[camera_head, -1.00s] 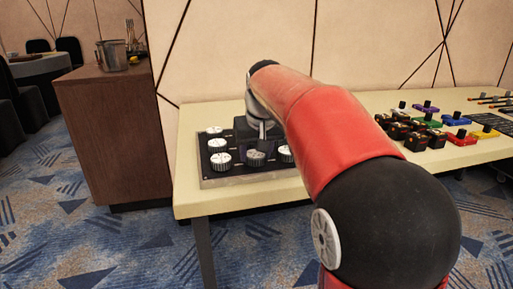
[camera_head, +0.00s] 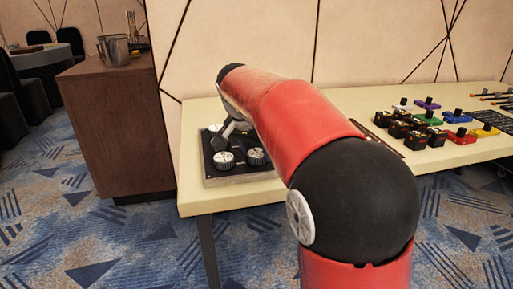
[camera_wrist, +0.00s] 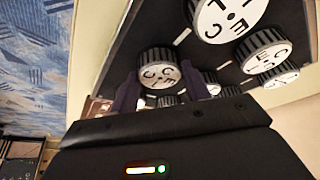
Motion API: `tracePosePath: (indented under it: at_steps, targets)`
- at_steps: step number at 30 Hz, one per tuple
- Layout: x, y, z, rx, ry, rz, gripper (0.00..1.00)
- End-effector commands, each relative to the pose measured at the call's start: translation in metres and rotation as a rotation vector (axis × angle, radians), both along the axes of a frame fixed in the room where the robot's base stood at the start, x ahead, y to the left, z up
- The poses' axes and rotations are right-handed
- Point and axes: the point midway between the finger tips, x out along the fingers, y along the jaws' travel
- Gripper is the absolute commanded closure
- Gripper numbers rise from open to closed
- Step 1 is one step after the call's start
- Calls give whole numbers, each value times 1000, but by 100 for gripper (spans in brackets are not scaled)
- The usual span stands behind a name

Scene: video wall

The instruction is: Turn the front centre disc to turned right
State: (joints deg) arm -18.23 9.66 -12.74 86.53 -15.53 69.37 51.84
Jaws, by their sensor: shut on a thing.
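The black disc panel (camera_head: 240,178) lies on the cream table. The front centre disc (camera_head: 257,157) shows as a white-topped disc beside my arm, with my gripper clear of it to the left. My gripper (camera_head: 221,139) is low over the panel's left side, just behind the front left disc (camera_head: 224,160). In the wrist view my fingers (camera_wrist: 158,92) are on either side of a ridged, grey-topped disc (camera_wrist: 158,66). My gripper is shut on a disc, apparently the middle left one; the contact is partly hidden. My arm hides the panel's right part.
Several coloured blocks (camera_head: 430,120) with black knobs stand on the table's right side. A wooden cabinet (camera_head: 115,130) with a metal bucket (camera_head: 115,50) stands to the left. The wall is close behind the table. The carpet (camera_head: 110,235) at front left is clear.

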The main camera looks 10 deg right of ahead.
Motion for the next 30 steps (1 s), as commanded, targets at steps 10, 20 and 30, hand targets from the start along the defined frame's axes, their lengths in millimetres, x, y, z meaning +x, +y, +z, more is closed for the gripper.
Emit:
tracePosePath:
  at_steps: [10, 20, 30]
  targets:
    - [0, 1, -1, 1, 3, -48, 76]
    - [0, 1, -1, 2, 3, -48, 49]
    - [0, 1, -1, 2, 1, -48, 31]
